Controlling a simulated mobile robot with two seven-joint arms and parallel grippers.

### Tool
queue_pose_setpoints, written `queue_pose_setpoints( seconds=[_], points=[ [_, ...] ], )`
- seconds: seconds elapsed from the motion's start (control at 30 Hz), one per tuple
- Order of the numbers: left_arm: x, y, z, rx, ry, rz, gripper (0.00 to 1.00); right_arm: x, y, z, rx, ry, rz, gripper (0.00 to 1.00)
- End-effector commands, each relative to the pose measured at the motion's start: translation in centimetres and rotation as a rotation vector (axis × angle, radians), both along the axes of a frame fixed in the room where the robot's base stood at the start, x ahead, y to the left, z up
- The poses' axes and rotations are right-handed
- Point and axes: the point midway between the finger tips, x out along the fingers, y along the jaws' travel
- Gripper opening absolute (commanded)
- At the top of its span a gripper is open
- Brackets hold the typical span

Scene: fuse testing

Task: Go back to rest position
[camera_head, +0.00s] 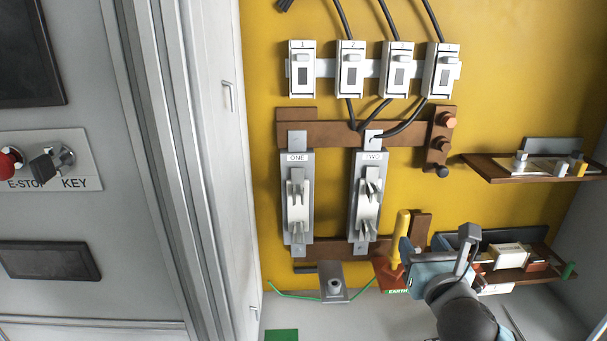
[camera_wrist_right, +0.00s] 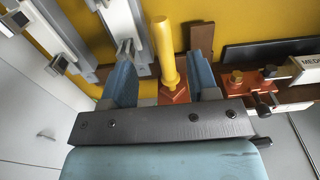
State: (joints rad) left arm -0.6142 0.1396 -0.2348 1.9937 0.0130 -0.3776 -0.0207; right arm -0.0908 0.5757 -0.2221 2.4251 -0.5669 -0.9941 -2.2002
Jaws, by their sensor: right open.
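My right gripper (camera_head: 430,252) is at the lower right of the head view, in front of the panel, with its jaws apart and nothing clamped. In the right wrist view its two blue fingers (camera_wrist_right: 162,78) stand on either side of a yellow handle (camera_wrist_right: 165,50). The yellow handle also shows in the head view (camera_head: 401,238), upright on a red-brown base marked EARTH (camera_head: 388,276). I cannot tell whether a finger touches it. My left gripper is not in view.
Two fuse holders, ONE (camera_head: 297,157) and TWO (camera_head: 373,157), hang on the yellow panel below several white switches (camera_head: 302,68). Shelves (camera_head: 490,172) with small parts jut out at right. A grey cabinet with a red emergency stop (camera_head: 9,162) stands at left.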

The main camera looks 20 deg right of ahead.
Motion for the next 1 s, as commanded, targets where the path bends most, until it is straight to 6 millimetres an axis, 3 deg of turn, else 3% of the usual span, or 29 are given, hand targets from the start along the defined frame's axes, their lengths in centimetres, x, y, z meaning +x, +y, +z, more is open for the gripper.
queue_pose_setpoints(
  seconds=[0.17,0.27,0.37,0.57,0.7,0.83,1.0],
  points=[
    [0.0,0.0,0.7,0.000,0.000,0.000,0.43,0.1,0.6,-1.9,0.146,0.025,0.023,0.54],
    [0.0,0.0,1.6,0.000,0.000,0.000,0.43,0.0,1.7,-5.4,0.418,0.066,0.046,0.54],
    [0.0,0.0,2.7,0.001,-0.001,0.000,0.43,-0.9,3.5,-10.0,0.799,0.119,0.041,0.54],
    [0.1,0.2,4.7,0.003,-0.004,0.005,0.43,-4.8,7.4,-19.0,1.615,0.202,-0.124,0.54],
    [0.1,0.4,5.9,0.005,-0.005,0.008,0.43,-8.9,10.3,-24.0,2.162,0.205,-0.355,0.54],
    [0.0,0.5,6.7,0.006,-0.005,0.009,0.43,-12.4,12.5,-27.3,2.556,0.157,-0.591,0.54],
    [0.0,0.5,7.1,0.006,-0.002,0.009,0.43,-15.2,14.0,-29.4,2.833,0.082,-0.798,0.54]
  ],
)
